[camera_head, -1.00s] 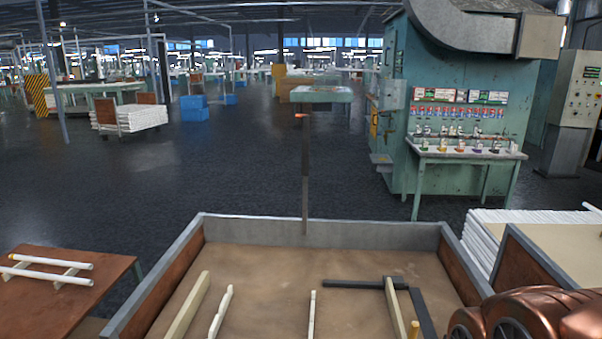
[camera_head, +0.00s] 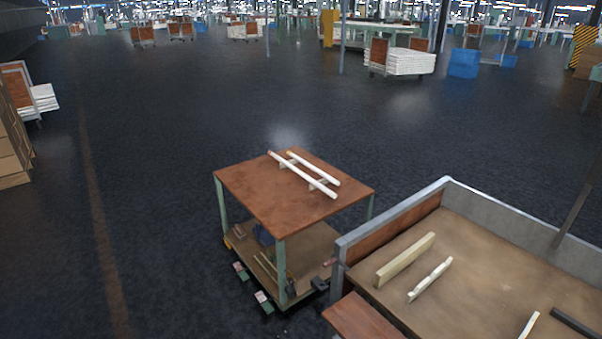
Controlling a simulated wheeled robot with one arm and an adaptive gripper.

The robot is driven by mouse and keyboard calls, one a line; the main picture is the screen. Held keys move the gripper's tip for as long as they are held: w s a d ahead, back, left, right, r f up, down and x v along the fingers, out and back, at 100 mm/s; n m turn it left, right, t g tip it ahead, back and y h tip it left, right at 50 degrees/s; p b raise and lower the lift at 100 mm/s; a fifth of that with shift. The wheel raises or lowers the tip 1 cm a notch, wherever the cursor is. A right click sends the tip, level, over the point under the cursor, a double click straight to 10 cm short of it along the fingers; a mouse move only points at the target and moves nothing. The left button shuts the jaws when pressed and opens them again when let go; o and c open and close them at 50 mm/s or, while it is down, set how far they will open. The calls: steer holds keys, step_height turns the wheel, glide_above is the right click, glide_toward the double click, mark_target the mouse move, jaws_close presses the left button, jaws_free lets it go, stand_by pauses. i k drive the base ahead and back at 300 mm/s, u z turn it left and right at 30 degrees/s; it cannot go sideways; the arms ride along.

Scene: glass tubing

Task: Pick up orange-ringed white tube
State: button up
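Two white tubes lie side by side across two short pale supports (camera_head: 319,185) on a small brown-topped table. The right-hand tube (camera_head: 314,168) shows a yellow-orange tint at its far end. The left-hand tube (camera_head: 299,174) is plain white along most of its length; its far end is too small to read clearly. Both tubes are unobstructed from above. My gripper is not in view, so no contact with a tube shows.
The small table (camera_head: 250,180) has a cluttered lower shelf (camera_head: 245,243). A large tray-like bench with raised grey edges (camera_head: 393,218) stands close to its right, holding a pale bar (camera_head: 405,259) and a notched white piece (camera_head: 430,279). Dark floor (camera_head: 150,180) is open to the left and behind.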

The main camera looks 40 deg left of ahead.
mark_target(330, 193)
steer(key=u, duration=2.85)
steer(key=i, duration=2.95)
steer(key=z, duration=2.2)
steer(key=k, duration=0.3)
steer(key=u, duration=0.75)
